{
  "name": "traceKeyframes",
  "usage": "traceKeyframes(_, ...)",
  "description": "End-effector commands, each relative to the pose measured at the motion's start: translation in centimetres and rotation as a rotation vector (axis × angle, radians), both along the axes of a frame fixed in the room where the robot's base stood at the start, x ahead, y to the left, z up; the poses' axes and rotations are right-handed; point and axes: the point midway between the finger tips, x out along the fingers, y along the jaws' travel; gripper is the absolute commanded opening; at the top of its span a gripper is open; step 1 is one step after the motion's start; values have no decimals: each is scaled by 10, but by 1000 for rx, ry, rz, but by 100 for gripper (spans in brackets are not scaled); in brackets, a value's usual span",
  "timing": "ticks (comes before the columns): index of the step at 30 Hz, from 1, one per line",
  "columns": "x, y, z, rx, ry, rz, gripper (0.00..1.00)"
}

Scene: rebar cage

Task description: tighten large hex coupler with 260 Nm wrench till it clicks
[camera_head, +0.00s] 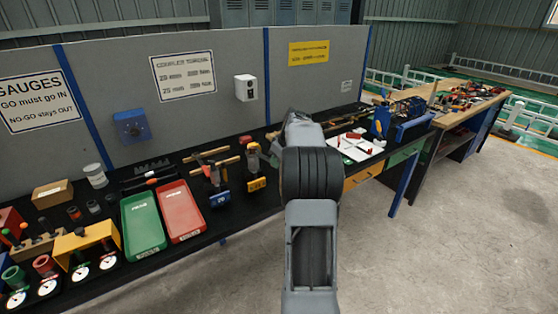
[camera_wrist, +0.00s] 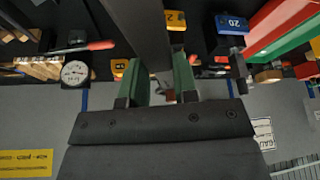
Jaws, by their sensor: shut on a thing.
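My gripper (camera_wrist: 160,82) shows in the wrist view, its two green fingers closed around a long dark grey bar (camera_wrist: 143,30). The bar runs up out of the picture, and I cannot tell whether it is the 260 Nm wrench. In the head view my arm hides the gripper. A blue stand marked 20 (camera_head: 220,198) and a yellow stand (camera_head: 256,184) stand on the bench with tools or fittings above them. The blue stand also shows in the wrist view (camera_wrist: 231,24). I cannot make out the large hex coupler for certain.
A green tray (camera_head: 143,222) and a red tray (camera_head: 181,211) lie left of the stands. Dial gauges (camera_head: 80,272) sit at the front left. A grey panel (camera_head: 205,85) backs the bench. A white board (camera_head: 356,146) lies further right. Clear concrete floor (camera_head: 430,250) lies at right.

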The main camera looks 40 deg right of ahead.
Motion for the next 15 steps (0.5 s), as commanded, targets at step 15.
traceKeyframes(15,0,0,-13,-1,-2,0,0)
